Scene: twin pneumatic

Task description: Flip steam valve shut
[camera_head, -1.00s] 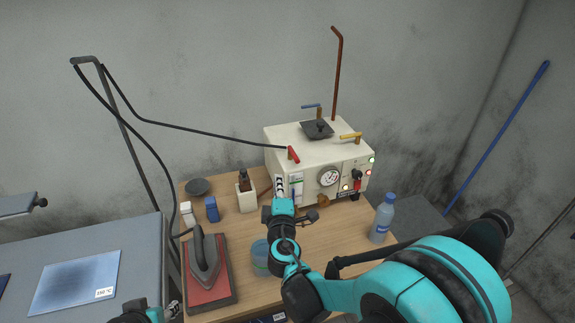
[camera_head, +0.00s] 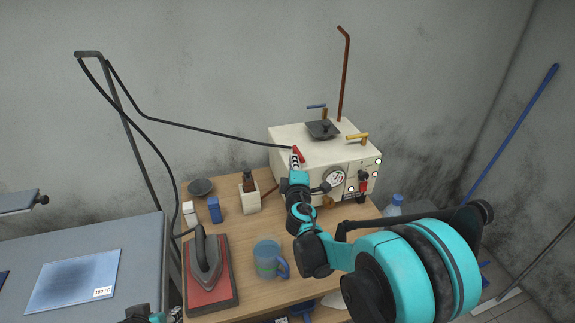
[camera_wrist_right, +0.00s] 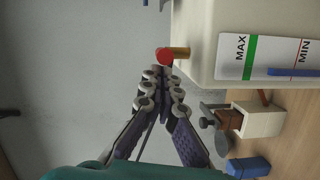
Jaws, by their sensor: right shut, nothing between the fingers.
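The cream steam boiler (camera_head: 290,134) stands at the back right of the table. A valve with a red lever (camera_head: 299,154) is on its near left top edge. In the right wrist view the red lever (camera_wrist_right: 165,56) points end-on at the camera, on a brass stem. My right gripper (camera_head: 295,160) is shut and empty, its fingertips right at the red lever. In the wrist view the fingertips (camera_wrist_right: 160,74) lie just below the lever's end; I cannot tell whether they touch. Only a bit of my left arm shows at the bottom edge; its fingers are unclear.
The boiler also has a blue lever (camera_head: 317,106), a yellow lever (camera_head: 357,138) and a gauge (camera_head: 334,178). A black hose runs left from the red valve.

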